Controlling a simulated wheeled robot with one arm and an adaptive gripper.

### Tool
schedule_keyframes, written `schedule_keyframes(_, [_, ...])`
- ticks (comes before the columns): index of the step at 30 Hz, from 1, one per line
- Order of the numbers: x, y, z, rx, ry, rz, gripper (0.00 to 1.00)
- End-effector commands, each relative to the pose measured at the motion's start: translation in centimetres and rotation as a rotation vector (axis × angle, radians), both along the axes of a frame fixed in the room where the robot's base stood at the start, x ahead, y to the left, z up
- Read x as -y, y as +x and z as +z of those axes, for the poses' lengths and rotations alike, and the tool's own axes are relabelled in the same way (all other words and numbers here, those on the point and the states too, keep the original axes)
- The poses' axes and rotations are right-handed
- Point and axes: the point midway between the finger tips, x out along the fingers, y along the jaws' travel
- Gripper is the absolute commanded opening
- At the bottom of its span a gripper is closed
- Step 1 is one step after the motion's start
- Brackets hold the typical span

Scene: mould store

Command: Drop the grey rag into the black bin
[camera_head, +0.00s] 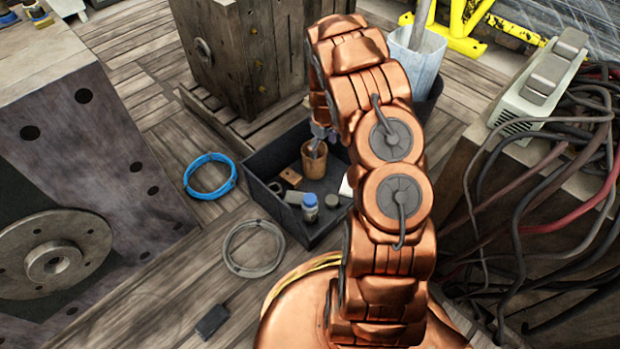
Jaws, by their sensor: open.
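The black bin (276,209) is an open, low-walled dark tray on the plank floor, partly hidden behind my copper arm. My gripper (318,147) is small in view over the bin, at a brown cup (314,166) inside it. Its fingertips are hard to make out, and I see no rag between them. I cannot pick out the grey rag for certain. A small flat dark grey piece (211,321) lies on the floor at the lower left, and a small grey piece (294,197) lies in the bin.
A blue-capped bottle (310,210) and other small items stand in the bin. A blue ring (210,176) and a grey cable coil (253,248) lie on the floor left of it. A large steel block (80,150) fills the left; tangled cables (560,200) cover the right.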

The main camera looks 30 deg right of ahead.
Motion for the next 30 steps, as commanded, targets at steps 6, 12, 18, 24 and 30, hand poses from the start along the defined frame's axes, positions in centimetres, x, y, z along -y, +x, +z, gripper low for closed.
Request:
schedule_keyframes(6, [0.0, 0.2, 3.4, 0.006, -0.001, -0.002, 0.89])
schedule_keyframes(12, [0.0, 0.2, 7.1, 0.006, -0.001, -0.001, 0.89])
schedule_keyframes(18, [0.0, 0.1, 10.0, 0.004, -0.001, -0.001, 0.89])
schedule_keyframes(24, [0.0, 0.0, 10.7, 0.002, 0.001, -0.001, 0.89])
schedule_keyframes(30, [0.0, 0.0, 10.6, 0.001, 0.0, -0.001, 0.89])
